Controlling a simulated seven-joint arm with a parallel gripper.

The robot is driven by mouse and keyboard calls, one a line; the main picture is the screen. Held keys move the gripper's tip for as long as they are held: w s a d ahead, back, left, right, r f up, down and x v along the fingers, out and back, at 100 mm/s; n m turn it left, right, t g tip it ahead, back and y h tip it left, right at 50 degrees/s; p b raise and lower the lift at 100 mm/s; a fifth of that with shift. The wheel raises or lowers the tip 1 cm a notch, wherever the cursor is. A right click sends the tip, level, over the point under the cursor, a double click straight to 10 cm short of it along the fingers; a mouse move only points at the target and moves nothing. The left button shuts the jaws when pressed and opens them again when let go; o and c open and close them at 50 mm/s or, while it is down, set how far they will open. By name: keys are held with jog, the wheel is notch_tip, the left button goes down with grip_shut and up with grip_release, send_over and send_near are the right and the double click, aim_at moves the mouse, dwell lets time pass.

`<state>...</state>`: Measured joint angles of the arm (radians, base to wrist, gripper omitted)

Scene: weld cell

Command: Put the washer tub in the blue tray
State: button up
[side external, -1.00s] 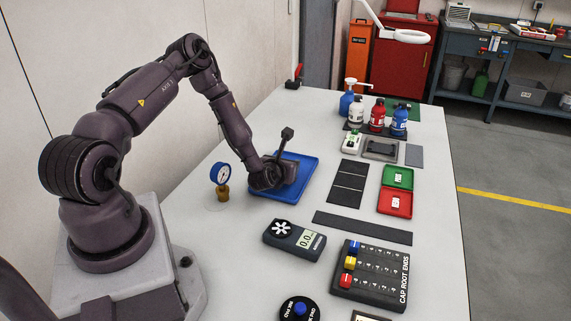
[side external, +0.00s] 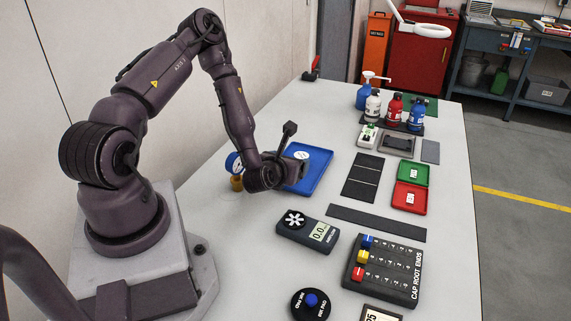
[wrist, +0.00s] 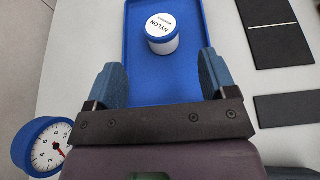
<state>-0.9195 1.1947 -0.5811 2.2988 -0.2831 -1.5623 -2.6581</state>
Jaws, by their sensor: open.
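The washer tub (wrist: 162,32) is a small pot with a white lid lettered "NYLON" and a blue rim. It stands upright inside the blue tray (wrist: 136,60), resting on its floor. In the side external view, its white lid (side external: 302,155) shows in the tray (side external: 322,170), just past my gripper (side external: 299,172). In the wrist view, my gripper (wrist: 162,76) is open, with a finger on each side and nothing between them. The tub lies ahead of the fingertips, apart from them. My gripper is low at the tray's near left part; its fingers are mostly hidden from the side.
A dial gauge with a blue rim (wrist: 40,146) stands close to my gripper's left. Dark mats (side external: 362,178), a green tray (side external: 413,173) and a red tray (side external: 410,198) lie to the right. Several bottles (side external: 394,110) stand behind.

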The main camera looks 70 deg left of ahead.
jog(key=shift+v, duration=1)
jog(key=shift+w+d+r+m, duration=0.15)
jog(key=shift+d+r+m, duration=0.1)
jog(key=shift+m, duration=0.15)
jog(key=w+d+r+m+h, duration=0.2)
jog(key=d+r+m+h, duration=0.4)
jog(key=m, duration=0.6)
jog(key=w+d+r+m+h, duration=0.1)
jog(key=w+d+r+m, duration=0.2)
jog(key=r+m, duration=0.7)
jog(key=s+d+r+m+g+h, duration=0.1)
jog(key=s+d+r+m+g, duration=0.1)
jog(key=s+r+m, duration=0.4)
jog(key=s+d+r+m+g+h, duration=0.1)
jog(key=s+d+r+m, duration=0.4)
jog(key=s+m, duration=0.8)
jog(key=r+m, duration=0.1)
jog(key=m, duration=0.2)
jog(key=shift+g, duration=0.4)
